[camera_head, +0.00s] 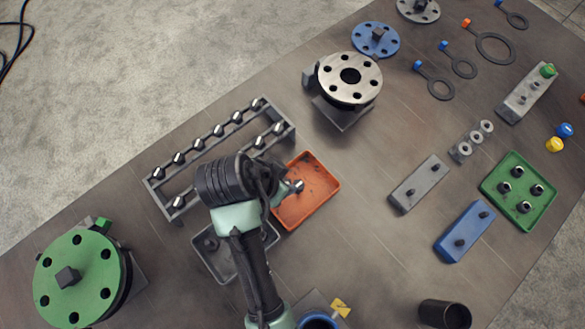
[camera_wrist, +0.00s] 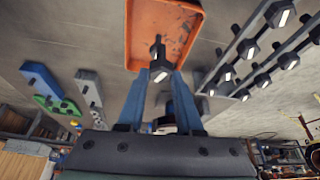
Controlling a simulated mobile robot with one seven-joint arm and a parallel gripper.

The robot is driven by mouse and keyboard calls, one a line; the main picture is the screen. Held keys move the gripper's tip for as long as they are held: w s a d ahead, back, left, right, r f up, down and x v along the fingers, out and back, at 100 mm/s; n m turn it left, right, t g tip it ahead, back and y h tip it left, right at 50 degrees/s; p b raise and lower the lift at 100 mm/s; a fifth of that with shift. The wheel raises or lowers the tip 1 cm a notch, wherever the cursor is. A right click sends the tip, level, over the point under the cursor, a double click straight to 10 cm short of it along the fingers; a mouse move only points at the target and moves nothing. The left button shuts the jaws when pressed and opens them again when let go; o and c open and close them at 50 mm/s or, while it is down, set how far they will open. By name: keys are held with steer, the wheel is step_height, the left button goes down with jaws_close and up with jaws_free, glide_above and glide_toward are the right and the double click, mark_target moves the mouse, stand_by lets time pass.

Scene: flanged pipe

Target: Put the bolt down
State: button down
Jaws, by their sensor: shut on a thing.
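My gripper (camera_wrist: 160,78) is shut on a dark bolt with a bright metal end (camera_wrist: 158,62), held between its blue fingertips. In the head view the bolt (camera_head: 297,185) shows at the end of my arm, over the orange tray (camera_head: 323,189). The orange tray also shows in the wrist view (camera_wrist: 137,33), just beyond the bolt, with a worn, speckled floor. I cannot tell the exact gap between the bolt and the tray floor. My arm hides the tray's left part in the head view.
A grey rack (camera_head: 178,206) with several bolts stands left of the orange tray. A dark grey tray (camera_head: 219,266) lies below it, partly behind my arm. A flanged pipe (camera_head: 361,91) stands above, and a green flange (camera_head: 90,286) at lower left.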

step_height(320, 180, down, 9)
steer(key=shift+r, duration=0.2)
stand_by(0.3)
steer(key=c, duration=0.6)
jaws_free()
steer(key=shift+f, duration=0.15)
